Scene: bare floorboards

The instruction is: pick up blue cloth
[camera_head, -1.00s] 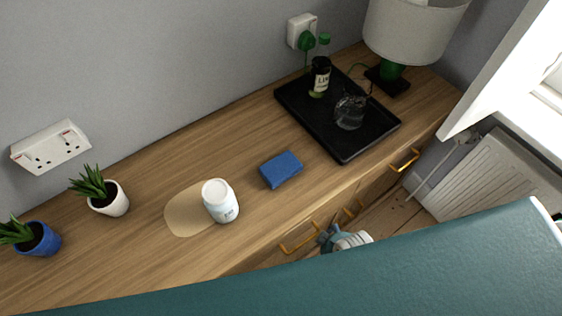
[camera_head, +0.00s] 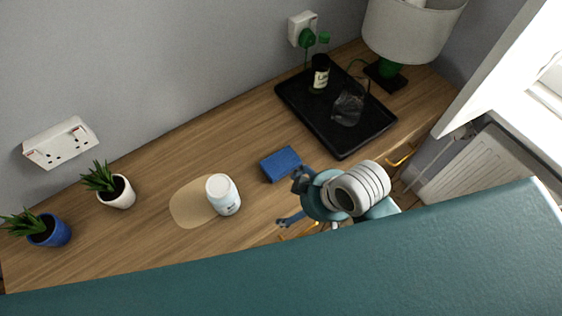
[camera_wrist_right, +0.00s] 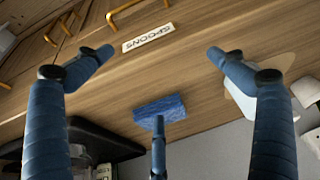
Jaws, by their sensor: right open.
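The blue cloth (camera_head: 281,163) is a small folded block lying on the wooden sideboard top, between the white bottle and the black tray. It also shows in the right wrist view (camera_wrist_right: 160,108), beyond the fingers. My right gripper (camera_head: 290,198) is at the sideboard's front edge, just in front of the cloth and apart from it. In the right wrist view the right gripper (camera_wrist_right: 160,75) has its blue fingers spread wide with nothing between them. One finger partly overlaps the cloth in that view. My left gripper is not seen.
A black tray (camera_head: 340,143) with a dark bottle and glass jug is behind right. Two potted plants stand at left. A SPOONS label (camera_wrist_right: 148,38) marks a drawer front with gold handles.

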